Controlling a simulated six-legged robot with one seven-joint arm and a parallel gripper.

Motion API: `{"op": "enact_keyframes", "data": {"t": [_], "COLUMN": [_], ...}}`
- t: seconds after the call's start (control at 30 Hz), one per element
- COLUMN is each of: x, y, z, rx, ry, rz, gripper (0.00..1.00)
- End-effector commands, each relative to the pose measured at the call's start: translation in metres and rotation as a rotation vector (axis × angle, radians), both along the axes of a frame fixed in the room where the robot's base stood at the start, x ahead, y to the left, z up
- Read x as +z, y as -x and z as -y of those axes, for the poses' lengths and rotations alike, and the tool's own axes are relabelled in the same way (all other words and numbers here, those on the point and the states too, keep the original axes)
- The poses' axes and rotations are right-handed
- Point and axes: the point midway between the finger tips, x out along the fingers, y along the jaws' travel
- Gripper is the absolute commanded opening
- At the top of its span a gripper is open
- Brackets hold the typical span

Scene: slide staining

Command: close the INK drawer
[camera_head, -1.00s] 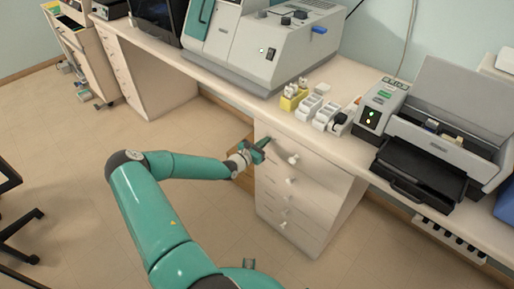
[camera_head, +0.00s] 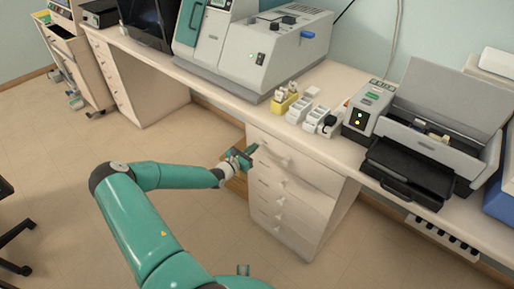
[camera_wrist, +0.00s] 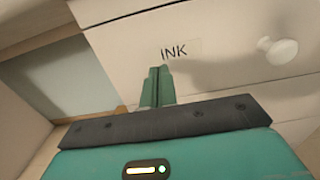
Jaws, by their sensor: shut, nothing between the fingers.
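The INK drawer is a cream drawer front (camera_wrist: 225,25) with a black INK label and a round pale knob (camera_wrist: 277,50) to the right of the label. In the head view it appears to be the top drawer (camera_head: 312,168) of the cabinet under the bench. It looks nearly flush there, but I cannot tell whether a small gap remains. My gripper (camera_wrist: 160,72) is shut and empty, its green fingertips just below the INK label. In the head view my gripper (camera_head: 253,149) is at the left part of the drawer front. I cannot tell whether the fingertips touch it.
Lower drawers with knobs sit below in the same cabinet (camera_head: 330,225). The bench top (camera_head: 230,92) overhangs it and carries a large grey machine (camera_head: 250,50), small racks (camera_head: 300,108) and a black tray unit (camera_head: 410,170). Open floor (camera_head: 60,140) lies to the left.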

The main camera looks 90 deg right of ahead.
Motion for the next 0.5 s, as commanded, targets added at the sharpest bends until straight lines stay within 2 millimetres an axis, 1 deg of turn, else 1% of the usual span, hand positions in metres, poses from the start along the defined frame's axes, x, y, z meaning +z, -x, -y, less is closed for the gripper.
{"op": "enact_keyframes", "data": {"t": [0.1,0.5], "x": [-0.001,-0.002], "y": [-0.012,-0.066], "z": [-0.005,-0.061], "rx": [0.001,0.0], "ry": [-0.001,-0.002], "rz": [0.001,0.001], "gripper": [0.0,0.0]}}
